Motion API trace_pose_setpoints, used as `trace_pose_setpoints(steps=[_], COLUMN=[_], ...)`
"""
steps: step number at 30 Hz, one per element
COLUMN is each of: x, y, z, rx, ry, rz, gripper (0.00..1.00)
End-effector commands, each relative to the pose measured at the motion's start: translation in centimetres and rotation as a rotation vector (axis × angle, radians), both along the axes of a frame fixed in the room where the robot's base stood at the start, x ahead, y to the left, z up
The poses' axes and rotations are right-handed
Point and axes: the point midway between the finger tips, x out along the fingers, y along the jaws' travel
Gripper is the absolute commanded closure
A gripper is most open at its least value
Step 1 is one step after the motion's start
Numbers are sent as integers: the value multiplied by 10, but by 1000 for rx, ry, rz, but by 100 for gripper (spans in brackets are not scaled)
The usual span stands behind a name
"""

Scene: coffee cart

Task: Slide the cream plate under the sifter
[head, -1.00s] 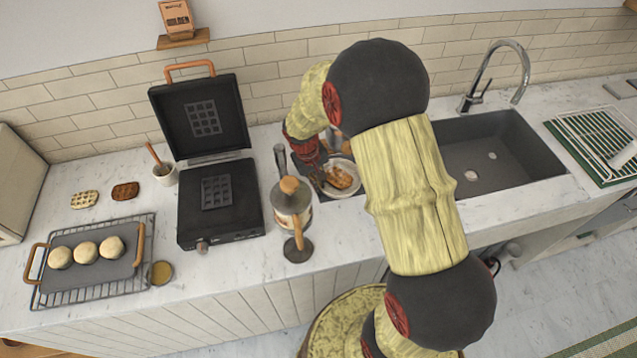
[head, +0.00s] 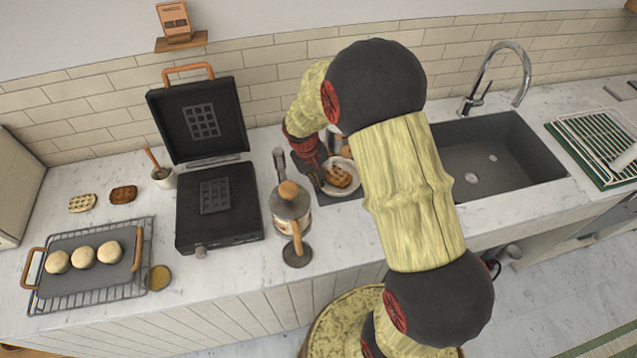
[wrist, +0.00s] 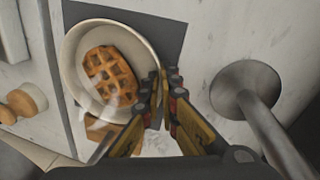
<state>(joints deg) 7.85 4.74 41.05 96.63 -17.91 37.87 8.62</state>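The cream plate (head: 354,178) carries a waffle and sits on a dark mat, behind and right of the sifter. The plate also shows in the wrist view (wrist: 75,85). My arm hides part of the plate's surroundings in the head view.
A waffle iron (head: 216,212) stands open left of the sifter. The dark mat (wrist: 172,40) borders white counter. A sink (head: 510,165) lies to the right. A rack (head: 95,290) with buns is at far left.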

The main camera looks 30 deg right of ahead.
Motion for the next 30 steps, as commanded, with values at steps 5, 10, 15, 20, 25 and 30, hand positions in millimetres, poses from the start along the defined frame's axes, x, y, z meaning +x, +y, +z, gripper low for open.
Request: trace_pose_setpoints(steps=[5,10,15,20,25,30], x=[1,1,1,1,1,1], y=[0,0,0,0,0,0], z=[0,0,0,0,0,2], rx=[0,0,0,0,0,0], ry=[0,0,0,0,0,-1], rz=[0,0,0,0,0,0], gripper=[100,95,85,76,74,74])
